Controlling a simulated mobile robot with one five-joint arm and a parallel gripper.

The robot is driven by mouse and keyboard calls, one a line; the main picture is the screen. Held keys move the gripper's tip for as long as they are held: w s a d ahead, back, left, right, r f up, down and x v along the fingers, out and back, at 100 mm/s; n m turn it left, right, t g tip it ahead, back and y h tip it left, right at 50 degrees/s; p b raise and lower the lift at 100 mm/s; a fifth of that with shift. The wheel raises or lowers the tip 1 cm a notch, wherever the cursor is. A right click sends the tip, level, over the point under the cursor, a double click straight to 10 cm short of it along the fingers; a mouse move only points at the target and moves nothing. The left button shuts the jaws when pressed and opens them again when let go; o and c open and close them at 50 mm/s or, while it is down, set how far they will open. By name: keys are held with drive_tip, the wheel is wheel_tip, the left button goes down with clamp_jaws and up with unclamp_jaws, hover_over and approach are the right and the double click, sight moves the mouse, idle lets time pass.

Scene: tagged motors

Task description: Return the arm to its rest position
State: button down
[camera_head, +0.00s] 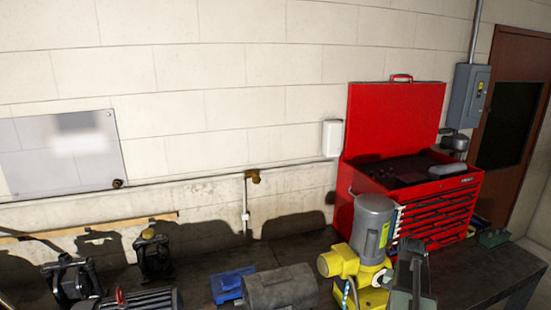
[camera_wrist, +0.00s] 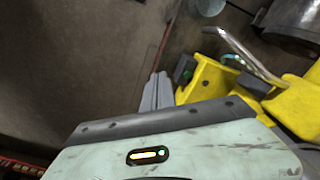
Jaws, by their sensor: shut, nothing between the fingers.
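My gripper (camera_wrist: 155,93) shows in the wrist view as two grey fingers close together beyond a pale green housing with a small lit indicator. It is shut and empty. Yellow parts with dark pads and a curved metal bar lie just right of the fingers; I cannot tell whether they touch. In the head view, a grey motor (camera_head: 372,222) stands upright on a yellow base (camera_head: 345,262) on the dark bench. A grey-green shape at the front right partly covers the base's right side. No tag can be read.
A red tool chest (camera_head: 435,215) with its lid up stands behind the yellow base. A blue block (camera_head: 232,284), a grey cylindrical motor (camera_head: 281,288) and dark machines (camera_head: 154,255) line the bench to the left.

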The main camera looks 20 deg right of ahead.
drive_tip(key=w+a+n, duration=0.3)
drive_tip(key=w+a, duration=0.1)
drive_tip(key=a, duration=0.6)
drive_tip(key=w+a+n, duration=0.3)
drive_tip(key=w+a, duration=0.2)
drive_tip(key=a, duration=0.5)
drive_tip(key=a+n, duration=0.5)
drive_tip(key=a, duration=1.8)
drive_tip(key=f+b, duration=1.7)
drive_tip(key=shift+d, duration=0.3)
drive_tip(key=shift+r, duration=0.15)
